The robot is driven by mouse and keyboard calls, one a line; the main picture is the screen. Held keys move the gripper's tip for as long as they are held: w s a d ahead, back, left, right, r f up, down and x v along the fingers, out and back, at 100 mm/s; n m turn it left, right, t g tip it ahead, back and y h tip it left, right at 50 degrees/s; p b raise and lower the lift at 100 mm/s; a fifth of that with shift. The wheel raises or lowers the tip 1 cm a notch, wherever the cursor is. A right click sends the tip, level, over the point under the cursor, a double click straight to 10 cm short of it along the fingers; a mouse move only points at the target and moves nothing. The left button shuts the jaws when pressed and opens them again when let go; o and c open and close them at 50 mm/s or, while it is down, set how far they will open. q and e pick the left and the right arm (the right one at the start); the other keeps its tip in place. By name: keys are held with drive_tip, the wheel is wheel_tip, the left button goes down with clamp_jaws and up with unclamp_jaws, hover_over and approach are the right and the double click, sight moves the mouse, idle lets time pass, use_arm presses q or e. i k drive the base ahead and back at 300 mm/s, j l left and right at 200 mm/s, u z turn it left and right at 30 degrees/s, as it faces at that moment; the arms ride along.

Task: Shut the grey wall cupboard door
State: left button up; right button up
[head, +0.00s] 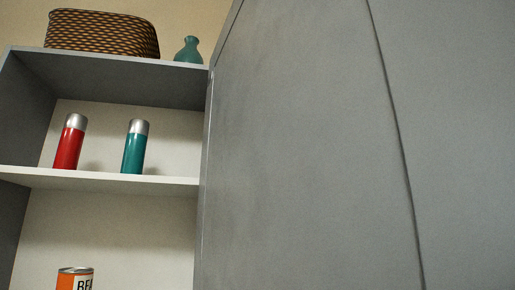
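The grey wall cupboard (105,75) fills the left of the head view, with its open inside showing. The grey cupboard door (300,150) stands open and fills the middle of the view, very close to the camera. A dark line runs down to the right of it, with another flat grey surface (460,130) beyond; I cannot tell whether that is part of the same door. No handle shows. Neither of my grippers is in view.
A red flask (69,146) and a teal flask (133,152) stand on the white shelf (110,180). An orange can (75,279) is below, cut off by the frame. A patterned basket (103,35) and a teal vase (189,51) stand on top of the cupboard.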

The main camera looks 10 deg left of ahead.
sight(347, 144)
drive_tip(key=l+u, duration=0.4)
drive_tip(key=k+l+u, duration=0.15)
drive_tip(key=l+u, duration=0.25)
drive_tip(key=k+l+u, duration=0.15)
drive_tip(key=l+u, duration=0.25)
